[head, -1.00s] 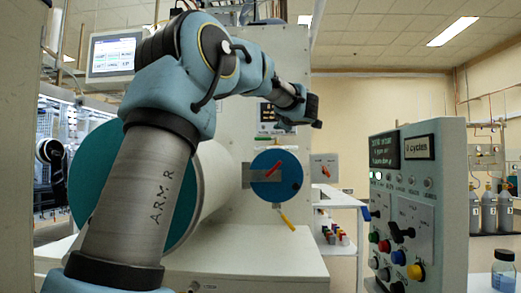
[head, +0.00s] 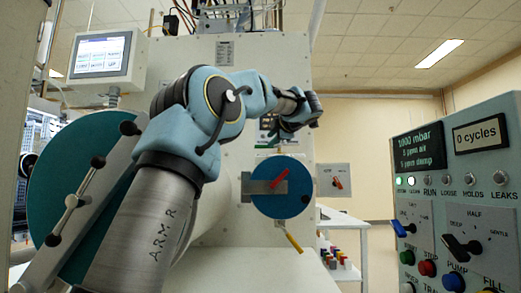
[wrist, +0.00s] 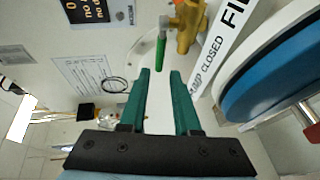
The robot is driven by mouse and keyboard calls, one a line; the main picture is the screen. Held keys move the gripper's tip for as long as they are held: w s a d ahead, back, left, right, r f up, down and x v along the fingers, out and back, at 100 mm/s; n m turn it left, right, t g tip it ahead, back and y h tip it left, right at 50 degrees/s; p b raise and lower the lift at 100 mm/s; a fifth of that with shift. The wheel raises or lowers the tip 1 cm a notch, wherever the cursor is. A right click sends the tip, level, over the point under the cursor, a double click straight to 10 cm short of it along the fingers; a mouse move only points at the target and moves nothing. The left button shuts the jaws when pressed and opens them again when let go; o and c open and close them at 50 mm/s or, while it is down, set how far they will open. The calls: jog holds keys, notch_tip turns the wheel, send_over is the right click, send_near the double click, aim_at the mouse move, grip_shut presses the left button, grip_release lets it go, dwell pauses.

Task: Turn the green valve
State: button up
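The green valve handle (wrist: 160,52) shows in the wrist view as a slim green lever joined to a brass valve body (wrist: 188,25). Its free end reaches close to the gap between my fingertips. My gripper (wrist: 160,72) has two green fingers spread apart with nothing between them; I cannot tell whether either touches the lever. In the head view my gripper (head: 300,122) is in front of the white panel, above the blue disc, and the green lever is mostly hidden there.
A blue round door (head: 295,200) with a red handle (head: 279,178) sits below my gripper. A yellow lever (head: 293,242) hangs under it. A control console (head: 455,215) stands at the right. A small plate with a red lever (head: 336,183) is right of the door.

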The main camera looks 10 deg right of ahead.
aim_at(263, 146)
jog(key=p+x, duration=0.1)
jog(key=x, duration=0.8)
jog(key=shift+w+a+f, duration=0.1)
jog(key=shift+w+f, duration=0.05)
jog(key=shift+w, duration=0.15)
grip_shut()
dwell(1.0)
